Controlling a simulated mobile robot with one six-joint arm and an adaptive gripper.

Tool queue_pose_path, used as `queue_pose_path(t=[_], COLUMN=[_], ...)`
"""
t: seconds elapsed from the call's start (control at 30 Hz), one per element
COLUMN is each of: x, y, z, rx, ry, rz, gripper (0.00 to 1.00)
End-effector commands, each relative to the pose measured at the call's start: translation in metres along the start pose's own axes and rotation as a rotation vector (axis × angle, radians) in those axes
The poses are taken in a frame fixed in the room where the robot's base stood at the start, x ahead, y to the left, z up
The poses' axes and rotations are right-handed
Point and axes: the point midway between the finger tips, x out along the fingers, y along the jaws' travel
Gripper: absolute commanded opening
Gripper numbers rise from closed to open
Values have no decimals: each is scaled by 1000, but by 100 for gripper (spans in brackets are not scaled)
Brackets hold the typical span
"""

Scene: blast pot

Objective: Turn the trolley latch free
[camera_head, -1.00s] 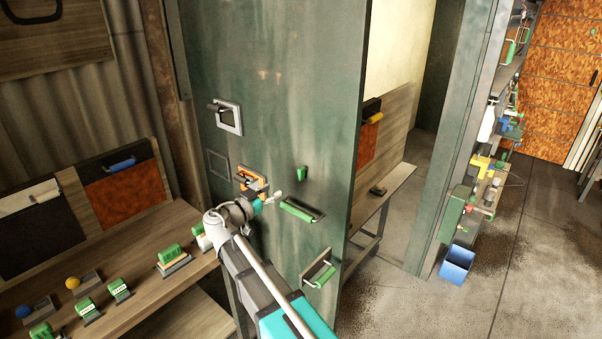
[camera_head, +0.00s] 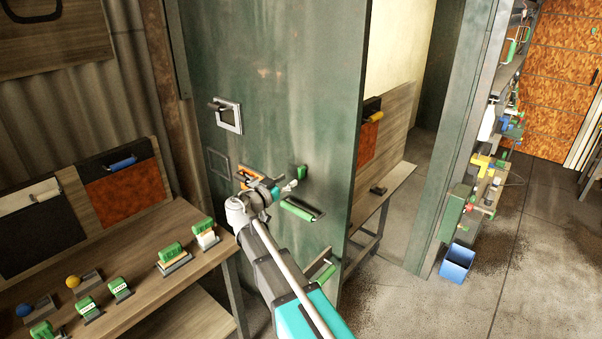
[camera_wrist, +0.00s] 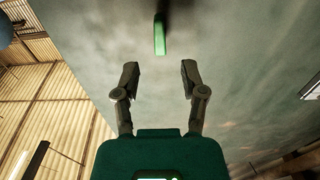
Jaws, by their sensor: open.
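The task's trolley latch is not labelled; a small green latch-like handle (camera_head: 299,172) sits on the dark green metal panel (camera_head: 290,70). In the wrist view a green upright handle (camera_wrist: 160,36) stands just beyond my fingertips and between their lines. It appears to be the same one. My gripper (camera_wrist: 158,72) is open and empty, with its two fingers apart on either side. In the head view my gripper (camera_head: 289,186) is close to the panel, just below and left of the green handle. My wrist partly covers the orange latch.
On the panel are an orange latch (camera_head: 246,178), a green-gripped bar handle (camera_head: 300,209), a lower green handle (camera_head: 322,272) and a framed black handle (camera_head: 228,115). A wooden bench (camera_head: 150,285) with several blocks stands left. A blue bin (camera_head: 457,263) stands on the floor at right.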

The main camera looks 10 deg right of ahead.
Motion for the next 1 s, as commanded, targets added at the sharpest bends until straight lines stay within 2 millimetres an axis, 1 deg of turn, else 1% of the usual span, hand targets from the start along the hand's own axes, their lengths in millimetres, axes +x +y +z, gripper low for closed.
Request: queue_pose_path(t=[0.03, 0.2, 0.4, 0.6, 0.93, 0.97, 1.0], x=[10, 35, 58, 69, 70, 70, 70], y=[-1, -1, -1, 0, 0, 0, 0], z=[0, 0, 0, 0, 0, 0, 0], rx=[0, 0, 0, 0, 0, 0, 0], ry=[0, 0, 0, 0, 0, 0, 0], rz=[2, 2, 1, 0, 0, 0, 0], gripper=[54, 54, 54, 54, 54, 51, 43])
